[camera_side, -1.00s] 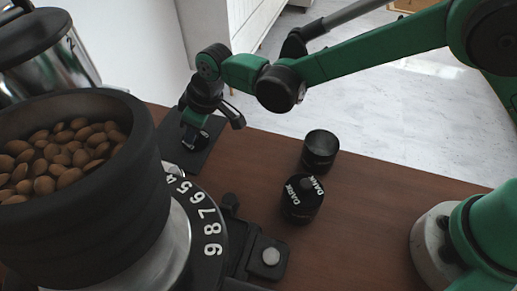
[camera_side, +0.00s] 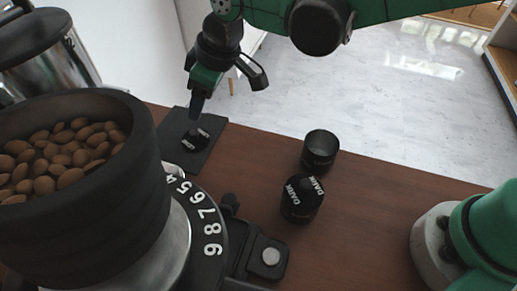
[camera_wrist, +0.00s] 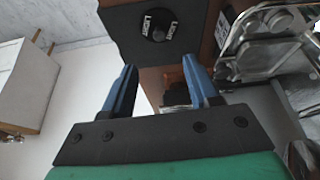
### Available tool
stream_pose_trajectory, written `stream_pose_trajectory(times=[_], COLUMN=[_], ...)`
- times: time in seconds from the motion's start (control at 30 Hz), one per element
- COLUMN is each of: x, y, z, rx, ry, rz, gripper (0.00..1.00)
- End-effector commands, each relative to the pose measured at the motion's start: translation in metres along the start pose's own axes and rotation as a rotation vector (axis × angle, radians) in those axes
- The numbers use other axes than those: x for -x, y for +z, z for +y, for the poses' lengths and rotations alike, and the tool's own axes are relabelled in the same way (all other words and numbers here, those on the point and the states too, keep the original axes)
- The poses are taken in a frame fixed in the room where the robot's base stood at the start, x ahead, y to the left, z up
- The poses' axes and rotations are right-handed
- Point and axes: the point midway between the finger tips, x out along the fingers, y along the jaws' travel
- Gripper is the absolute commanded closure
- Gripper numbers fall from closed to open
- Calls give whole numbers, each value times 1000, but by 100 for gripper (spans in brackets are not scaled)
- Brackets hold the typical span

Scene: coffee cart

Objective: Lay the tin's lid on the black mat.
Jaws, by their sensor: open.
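The tin's lid (camera_side: 195,139) is small, round and black with a knob and pale lettering. It lies knob up on the black mat (camera_side: 213,129). In the wrist view the lid (camera_wrist: 158,25) reads LIGHT and lies well inside the edges of the mat (camera_wrist: 117,38). My gripper (camera_side: 197,111) is above the lid and apart from it. In the wrist view its two blue fingers (camera_wrist: 160,65) are spread with nothing between them. An open, lidless black tin (camera_side: 320,150) stands on the brown table, right of the mat.
A second black tin (camera_side: 301,200) with a lid marked DARK stands in front of the open tin. A grinder with a hopper of beans (camera_side: 70,220) fills the left front, and a metal jug (camera_side: 45,65) is behind it. Bare table (camera_side: 375,215) lies to the right.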

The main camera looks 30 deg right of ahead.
Motion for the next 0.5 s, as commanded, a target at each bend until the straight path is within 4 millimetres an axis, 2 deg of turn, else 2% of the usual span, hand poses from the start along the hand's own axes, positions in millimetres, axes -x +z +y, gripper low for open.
stream_pose_trajectory(times=[0.1, 0.33, 0.43, 0.5], x=[18, 40, 60, 78], y=[0, 6, 23, 44], z=[0, 7, 25, 41], rx=[-1, -26, -100, -179], ry=[0, 13, 50, 92], rz=[0, 6, 24, 45], gripper=[46, 46, 46, 46])
